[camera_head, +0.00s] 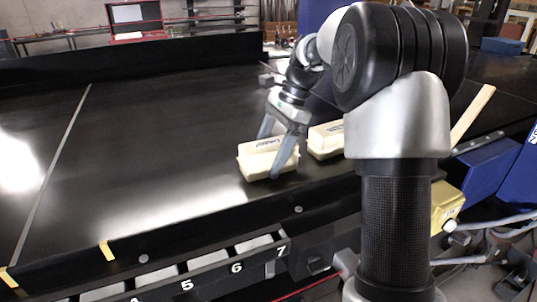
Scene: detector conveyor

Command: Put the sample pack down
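A cream-coloured box-shaped pack (256,160) with dark print on its top is on or just above the black conveyor belt (150,150), near the belt's front edge. My gripper (271,156) reaches down over it, with one finger in front of the pack and the other behind it. Whether the fingers press on the pack is hard to tell at this size. A second, similar cream pack (322,140) sits on the belt just to the right, partly hidden behind my arm. Which one is the sample pack is not shown.
Numbered slots (236,268) run along the front below the belt edge. A pale diagonal bar (473,115) and a blue housing (490,168) stand at the right. A small grey block (265,80) lies behind the gripper. The belt's left and middle are clear.

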